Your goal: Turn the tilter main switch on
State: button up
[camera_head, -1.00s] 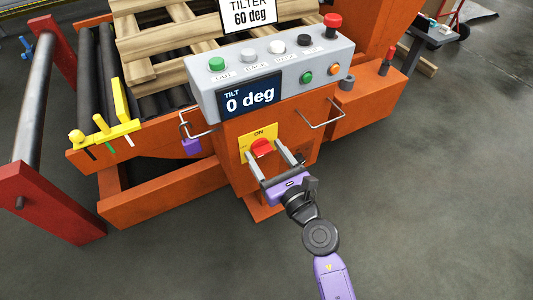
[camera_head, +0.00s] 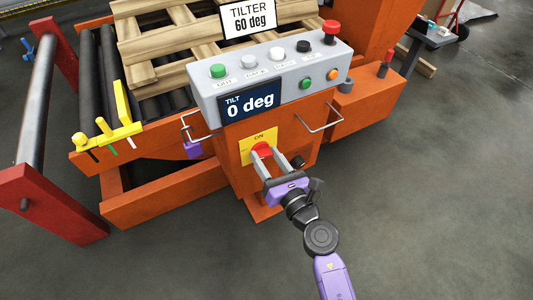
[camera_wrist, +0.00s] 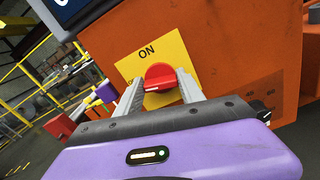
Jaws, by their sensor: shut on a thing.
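The main switch is a red rotary knob (camera_head: 261,149) on a yellow plate (camera_head: 245,151) marked ON, on the front of the orange tilter cabinet (camera_head: 237,132). In the wrist view the red knob (camera_wrist: 159,77) sits below the word ON on the yellow plate (camera_wrist: 130,66). My gripper (camera_head: 267,157) is at the plate with its two grey fingers on either side of the knob, shut on it. In the wrist view the fingers (camera_wrist: 160,88) reach to both sides of the knob. A pale mark shows on the knob's lower part.
Above is a grey panel (camera_head: 206,86) with several buttons, a red mushroom button (camera_head: 330,27) and a display (camera_head: 249,105) reading TILT 0 deg. Wire handles (camera_head: 322,125) stick out beside the cabinet. A purple padlock (camera_head: 192,149) hangs at left. Open floor lies to the right.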

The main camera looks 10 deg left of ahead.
jog(key=m+p, duration=0.4)
jog(key=m, duration=0.3)
jog(key=shift+d, duration=0.1)
jog(key=m+p, duration=0.2)
jog(key=m, duration=0.2)
jog(key=shift+m, duration=0.4)
jog(key=shift+f+m+p, duration=0.25)
jog(key=shift+m+p, duration=0.5)
jog(key=shift+m, duration=0.85)
jog(key=o, duration=1.4)
jog(key=shift+c, duration=0.2)
jog(key=p+v, duration=0.2)
jog(key=v, duration=0.5)
jog(key=shift+s+d, duration=0.3)
